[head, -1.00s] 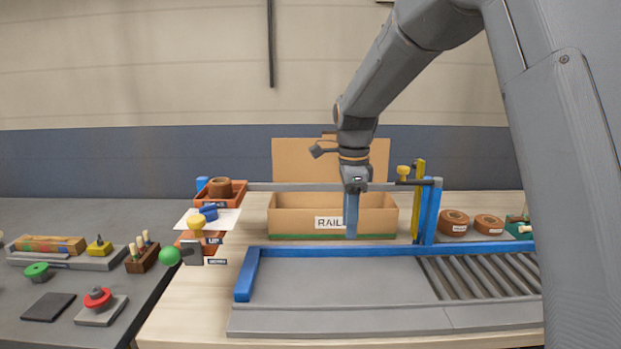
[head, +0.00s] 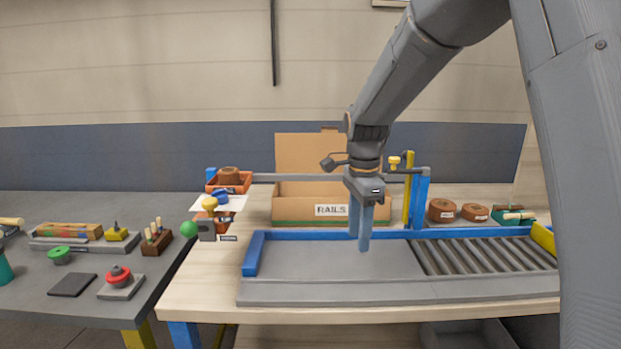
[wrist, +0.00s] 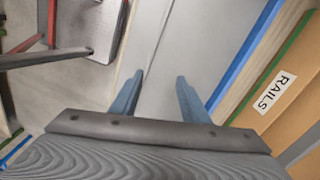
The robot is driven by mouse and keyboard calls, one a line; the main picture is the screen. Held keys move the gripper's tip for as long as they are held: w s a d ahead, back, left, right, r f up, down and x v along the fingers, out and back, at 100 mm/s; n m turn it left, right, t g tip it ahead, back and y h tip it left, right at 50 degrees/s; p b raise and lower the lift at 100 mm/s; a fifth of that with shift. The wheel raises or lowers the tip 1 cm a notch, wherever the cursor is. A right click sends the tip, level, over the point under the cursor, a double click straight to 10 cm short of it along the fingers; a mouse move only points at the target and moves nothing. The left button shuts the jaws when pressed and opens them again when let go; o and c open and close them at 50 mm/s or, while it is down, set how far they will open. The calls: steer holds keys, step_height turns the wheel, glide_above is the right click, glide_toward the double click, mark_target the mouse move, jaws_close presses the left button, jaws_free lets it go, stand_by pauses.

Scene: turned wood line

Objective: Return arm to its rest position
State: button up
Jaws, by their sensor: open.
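My gripper (head: 362,242) hangs from my arm with its two blue-grey fingers pointing down, in front of the cardboard box labelled RAILS (head: 290,212). It is over the far part of the grey tray-like deck (head: 330,265) with the blue rim. In the wrist view my gripper (wrist: 160,85) shows its fingers apart with nothing between them. The grey deck (wrist: 165,45) lies below the fingers, and the RAILS box (wrist: 290,115) is at the right. The box's inside is mostly hidden in the head view.
A roller section (head: 465,256) adjoins the deck on the right. Brown wooden rings (head: 442,210) stand behind it. A blue and yellow post frame (head: 421,200) rises beside the box. The deck's middle is clear.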

steer(key=s+d+f+n, duration=0.2)
steer(key=s+f+n, duration=0.1)
steer(key=s+n, duration=0.2)
steer(key=s+d+f+n, duration=0.3)
steer(key=s+n, duration=0.2)
steer(key=s, duration=0.5)
steer(key=s+d+f+n, duration=0.3)
steer(key=s+n, duration=0.2)
steer(key=s, duration=0.3)
steer(key=shift+s, duration=0.25)
steer(key=shift+d+f, duration=0.1)
